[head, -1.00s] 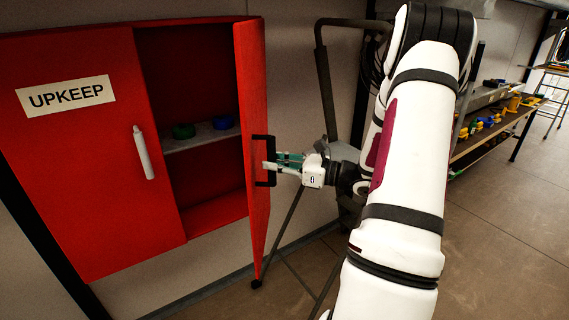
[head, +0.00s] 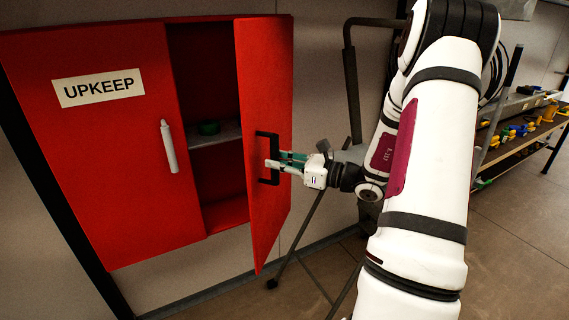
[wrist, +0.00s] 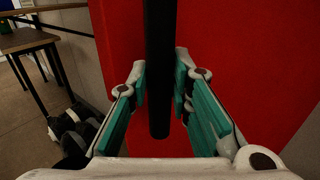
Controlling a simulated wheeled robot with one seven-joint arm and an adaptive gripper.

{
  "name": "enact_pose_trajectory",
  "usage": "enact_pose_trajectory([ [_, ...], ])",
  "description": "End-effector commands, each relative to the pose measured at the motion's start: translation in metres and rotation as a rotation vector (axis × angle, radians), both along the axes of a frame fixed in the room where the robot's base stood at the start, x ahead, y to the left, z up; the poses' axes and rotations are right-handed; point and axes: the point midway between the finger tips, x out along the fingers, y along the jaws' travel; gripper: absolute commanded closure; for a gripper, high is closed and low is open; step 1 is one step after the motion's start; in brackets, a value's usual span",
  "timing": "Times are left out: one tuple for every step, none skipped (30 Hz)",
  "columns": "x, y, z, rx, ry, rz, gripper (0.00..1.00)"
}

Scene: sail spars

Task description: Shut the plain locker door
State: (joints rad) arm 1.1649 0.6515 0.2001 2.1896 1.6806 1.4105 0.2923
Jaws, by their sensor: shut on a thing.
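The plain locker door (head: 264,95) is the red right-hand door without a label. It stands partly open, swung out from the red locker. Its black bar handle (head: 262,152) is on its outer face, and it also shows in the wrist view (wrist: 160,70). My gripper (head: 284,163) is at the handle. In the wrist view its teal-padded fingers (wrist: 163,92) stand on either side of the bar, shut on it. The other locker door (head: 110,150) is closed, with an "UPKEEP" label (head: 98,87) and a pale handle (head: 169,146).
A dark metal stand (head: 351,80) is behind my arm. A workbench (head: 535,130) with several coloured items is at the right. Floor shows at the lower right.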

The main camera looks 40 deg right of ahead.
Motion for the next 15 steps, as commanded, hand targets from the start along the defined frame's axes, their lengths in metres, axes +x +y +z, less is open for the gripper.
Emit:
enact_pose_trajectory([
  [0.005,0.005,-0.001,0.001,0.001,0.005,1.00],
  [0.007,0.007,-0.001,0.001,0.001,0.006,1.00],
  [0.011,0.010,-0.001,0.000,0.001,0.006,1.00],
  [0.013,0.011,-0.001,0.000,0.000,0.006,1.00],
  [0.016,0.012,-0.001,0.000,0.000,0.005,1.00],
  [0.019,0.015,-0.001,0.000,0.000,0.005,1.00],
  [0.021,0.016,-0.001,0.000,0.000,0.005,1.00],
  [0.024,0.018,-0.001,0.000,0.001,0.005,1.00],
  [0.027,0.020,-0.001,0.001,0.001,0.004,1.00],
  [0.030,0.022,-0.001,0.001,0.001,0.003,1.00],
  [0.032,0.023,-0.002,0.000,0.001,0.003,1.00],
  [0.035,0.025,-0.002,0.000,0.001,0.003,1.00],
  [0.038,0.027,-0.001,0.000,0.001,0.003,1.00],
  [0.040,0.029,-0.001,0.000,0.001,0.003,1.00],
  [0.043,0.031,-0.001,0.000,0.000,0.003,1.00],
])
